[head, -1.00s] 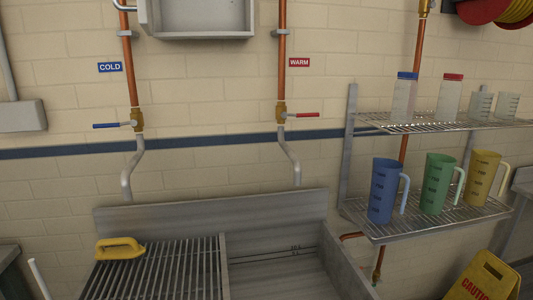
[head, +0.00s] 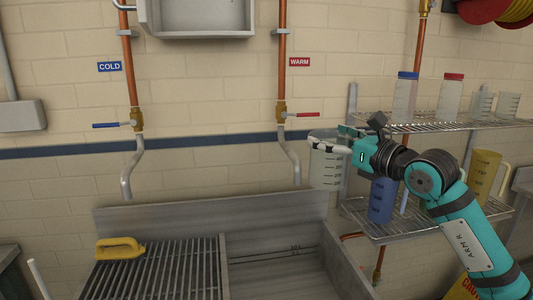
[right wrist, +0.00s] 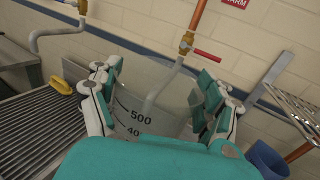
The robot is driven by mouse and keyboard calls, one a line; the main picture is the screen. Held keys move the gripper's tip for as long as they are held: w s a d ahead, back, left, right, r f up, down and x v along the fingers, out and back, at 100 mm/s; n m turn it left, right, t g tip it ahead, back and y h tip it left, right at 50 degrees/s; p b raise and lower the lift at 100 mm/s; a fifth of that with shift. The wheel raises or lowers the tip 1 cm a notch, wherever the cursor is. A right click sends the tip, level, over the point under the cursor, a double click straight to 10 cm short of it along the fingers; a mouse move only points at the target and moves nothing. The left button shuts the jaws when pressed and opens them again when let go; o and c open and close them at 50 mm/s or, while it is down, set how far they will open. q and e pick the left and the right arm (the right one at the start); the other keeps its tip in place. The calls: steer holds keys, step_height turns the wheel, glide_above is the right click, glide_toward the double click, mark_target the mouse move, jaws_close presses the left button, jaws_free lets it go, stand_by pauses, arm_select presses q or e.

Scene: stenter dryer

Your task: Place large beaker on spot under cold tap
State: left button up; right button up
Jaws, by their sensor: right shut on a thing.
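My right gripper (head: 328,143) is shut on a large clear beaker (head: 327,170) with dark graduation marks. It holds the beaker upright in the air near the warm tap spout, above the sink's right side. In the right wrist view, the fingers of my right gripper (right wrist: 158,92) sit on both sides of the beaker (right wrist: 150,112), and a 500 mark shows. The cold tap (head: 130,124) has a blue lever and a spout (head: 127,180) over the slatted rack (head: 170,270) at the left. No marked spot is discernible on the rack. My left gripper is not in view.
A yellow scrubbing brush (head: 119,248) lies on the rack's back left, near the cold spout. The warm tap (head: 282,115) with its red lever stands close behind the beaker. Shelves (head: 450,124) with jugs and bottles are at the right. The open basin (head: 280,275) is clear.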

steer(key=s+f, duration=0.1)
steer(key=f, duration=0.3)
steer(key=s+f, duration=0.1)
steer(key=f, duration=0.4)
steer(key=s+f, duration=0.1)
steer(key=f, duration=0.4)
steer(key=shift+a, duration=0.25)
steer(key=s+d+f, duration=0.2)
steer(key=s+f, duration=1.5)
steer(key=f, duration=0.2)
steer(key=s+d+m+t+h, duration=0.1)
steer(key=s+m+h, duration=0.1)
steer(key=s+h, duration=0.1)
steer(key=s+d+m+t+h, duration=0.1)
steer(key=s+m+h, duration=0.1)
steer(key=s+h, duration=0.1)
steer(key=s+d+m+t+h, duration=0.1)
steer(key=s+m+h, duration=0.2)
steer(key=h, duration=0.1)
steer(key=shift+s+d+f, duration=0.1)
steer(key=shift+s+d, duration=0.2)
steer(key=shift+d, duration=0.05)
steer(key=shift+a, duration=0.1)
